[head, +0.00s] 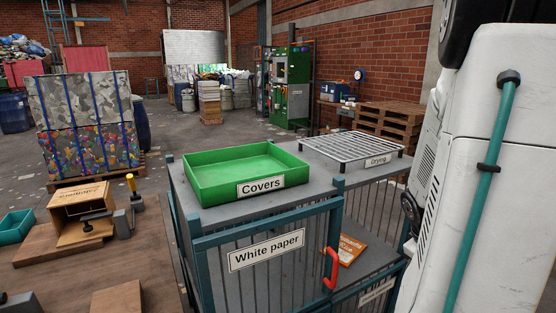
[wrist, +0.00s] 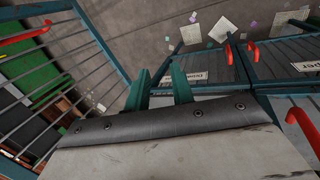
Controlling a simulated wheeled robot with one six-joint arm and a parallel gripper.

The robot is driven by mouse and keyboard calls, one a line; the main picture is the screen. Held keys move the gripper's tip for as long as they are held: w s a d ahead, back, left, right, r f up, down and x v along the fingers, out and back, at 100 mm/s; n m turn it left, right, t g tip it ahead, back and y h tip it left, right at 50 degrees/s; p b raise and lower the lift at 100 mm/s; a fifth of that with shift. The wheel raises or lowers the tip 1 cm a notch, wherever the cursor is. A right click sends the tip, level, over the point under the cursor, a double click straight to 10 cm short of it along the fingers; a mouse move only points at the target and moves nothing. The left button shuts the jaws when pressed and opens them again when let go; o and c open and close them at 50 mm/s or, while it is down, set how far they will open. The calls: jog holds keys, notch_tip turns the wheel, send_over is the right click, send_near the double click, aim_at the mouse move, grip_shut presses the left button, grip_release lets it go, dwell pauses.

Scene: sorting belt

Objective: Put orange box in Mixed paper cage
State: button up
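A flat orange item (head: 350,248) with white print lies behind the bars of the cage unit in the head view; I cannot tell if it is the orange box. No other orange box shows clearly. In the wrist view, my gripper (wrist: 160,92) has its two teal fingers apart, with nothing visible between them. It is over or near barred cages. My gripper is outside the head view.
The White paper cage (head: 266,251) has a red handle (head: 331,268). A green Covers tray (head: 207,188) and a Drying rack (head: 352,147) sit on top. An open brown carton (head: 82,203) stands at left. Paper scraps (wrist: 191,34) litter the floor in the wrist view.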

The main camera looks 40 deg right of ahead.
jog(key=w+a+r+n+t+y, duration=0.1)
jog(key=a+r, duration=0.4)
jog(key=a, duration=0.7)
jog(key=w+a+r+t+y, duration=0.1)
jog(key=a+r, duration=0.5)
jog(key=a, duration=0.6)
jog(key=w+a+r+n+y, duration=0.1)
jog(key=a+r, duration=0.5)
jog(key=a, duration=0.6)
jog(key=shift+w+a+n+t+y, duration=0.3)
jog(key=shift+w+a+t+y, duration=0.1)
jog(key=shift+w, duration=0.25)
